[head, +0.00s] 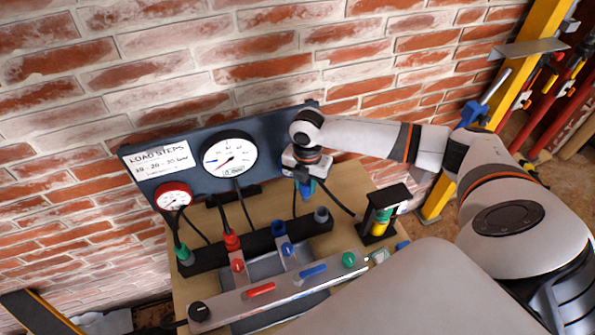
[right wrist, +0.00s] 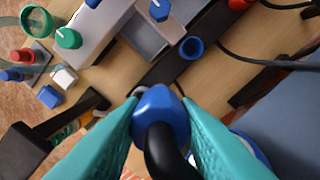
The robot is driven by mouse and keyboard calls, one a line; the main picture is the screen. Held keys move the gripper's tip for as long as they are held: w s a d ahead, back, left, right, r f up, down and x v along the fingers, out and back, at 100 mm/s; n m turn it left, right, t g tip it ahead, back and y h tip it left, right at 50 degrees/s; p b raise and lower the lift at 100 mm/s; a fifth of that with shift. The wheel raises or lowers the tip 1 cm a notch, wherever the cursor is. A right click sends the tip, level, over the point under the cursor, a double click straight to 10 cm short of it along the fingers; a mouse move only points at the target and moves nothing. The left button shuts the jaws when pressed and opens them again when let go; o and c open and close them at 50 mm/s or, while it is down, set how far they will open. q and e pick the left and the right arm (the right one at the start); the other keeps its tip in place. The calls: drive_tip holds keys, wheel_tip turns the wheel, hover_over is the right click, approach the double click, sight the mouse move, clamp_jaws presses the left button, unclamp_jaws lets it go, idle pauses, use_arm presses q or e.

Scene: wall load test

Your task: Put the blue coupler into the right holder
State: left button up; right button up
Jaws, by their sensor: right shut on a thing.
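The blue coupler (head: 306,190) hangs from my right gripper (head: 304,178), above the board behind the black holder bar. In the right wrist view my teal right gripper fingers (right wrist: 160,112) are shut on the blue coupler (right wrist: 160,104), with its black hose running back between them. The black bar (head: 257,240) carries an empty blue-rimmed holder (head: 280,228) and, at its right end, a grey holder (head: 321,214). The blue-rimmed holder (right wrist: 191,48) is open and empty in the right wrist view, apart from the coupler. My left gripper is not in view.
The red coupler (head: 232,240) and green coupler (head: 183,254) sit at the bar with hoses attached. A manifold (head: 285,285) with coloured knobs lies in front. A black stand (head: 380,235) is at right. The gauge panel (head: 275,150) and brick wall stand behind.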

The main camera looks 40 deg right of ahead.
drive_tip(key=shift+s+d, duration=0.2)
drive_tip(key=shift+d, duration=0.6)
drive_tip(key=shift+d, duration=0.1)
drive_tip(key=d, duration=0.1)
drive_tip(key=s+d+p, duration=0.1)
drive_tip(key=d, duration=0.1)
drive_tip(key=shift+d, duration=0.3)
drive_tip(key=shift+f, duration=0.1)
wheel_tip(320, 180, down, 6)
drive_tip(key=b, duration=0.2)
idle(0.7)
drive_tip(key=shift+f+b, duration=0.35)
drive_tip(key=shift+b, duration=0.05)
drive_tip(key=shift+f+b, duration=0.3)
drive_tip(key=shift+f, duration=0.35)
